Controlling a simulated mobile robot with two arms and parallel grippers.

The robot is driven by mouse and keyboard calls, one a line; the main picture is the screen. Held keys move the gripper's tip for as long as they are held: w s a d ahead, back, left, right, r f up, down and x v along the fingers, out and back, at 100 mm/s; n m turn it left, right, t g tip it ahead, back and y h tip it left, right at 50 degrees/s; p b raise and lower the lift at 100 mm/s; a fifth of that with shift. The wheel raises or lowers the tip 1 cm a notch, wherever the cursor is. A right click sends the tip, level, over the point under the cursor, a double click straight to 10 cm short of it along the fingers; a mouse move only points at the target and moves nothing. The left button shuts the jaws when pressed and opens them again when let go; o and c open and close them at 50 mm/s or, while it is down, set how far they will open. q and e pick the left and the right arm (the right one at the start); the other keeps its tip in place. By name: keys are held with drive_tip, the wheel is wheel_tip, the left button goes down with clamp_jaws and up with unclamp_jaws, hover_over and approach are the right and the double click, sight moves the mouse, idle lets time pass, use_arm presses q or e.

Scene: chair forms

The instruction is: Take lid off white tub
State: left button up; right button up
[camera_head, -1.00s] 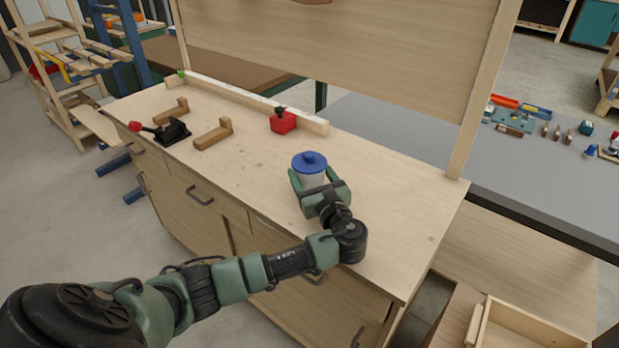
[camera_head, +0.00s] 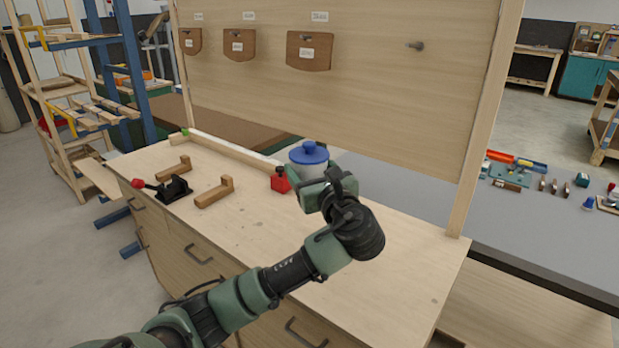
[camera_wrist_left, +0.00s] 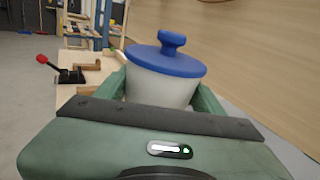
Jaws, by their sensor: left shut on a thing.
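The white tub (camera_head: 309,170) has a blue lid (camera_head: 309,153) with a round knob, seated on its top. My left gripper (camera_head: 308,178) is shut on the tub's body and holds it upright, raised above the workbench. In the left wrist view the tub (camera_wrist_left: 160,90) sits between the two green fingers, with the lid (camera_wrist_left: 166,61) above them. The tub's lower part is hidden behind the gripper. My right gripper is not in view.
The wooden workbench (camera_head: 255,225) is mostly clear in front. A red block (camera_head: 280,181), a toggle clamp (camera_head: 174,188) and wooden brackets (camera_head: 214,191) stand on it. An upright back panel (camera_head: 380,90) with labelled pockets rises behind.

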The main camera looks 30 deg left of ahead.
use_arm(q)
drive_tip(key=o, duration=0.4)
clamp_jaws()
drive_tip(key=shift+f, duration=0.1)
drive_tip(key=shift+d+f, duration=0.25)
drive_tip(key=shift+f, duration=0.1)
drive_tip(key=s+d+f+m+t+h, duration=0.7)
drive_tip(key=s+d+f+m+h, duration=0.3)
drive_tip(key=d, duration=0.8)
drive_tip(key=s+f+h, duration=0.3)
drive_tip(key=s+h, duration=0.1)
drive_tip(key=s, duration=0.1)
drive_tip(key=shift+s+m+h, duration=0.3)
drive_tip(key=shift+m, duration=0.1)
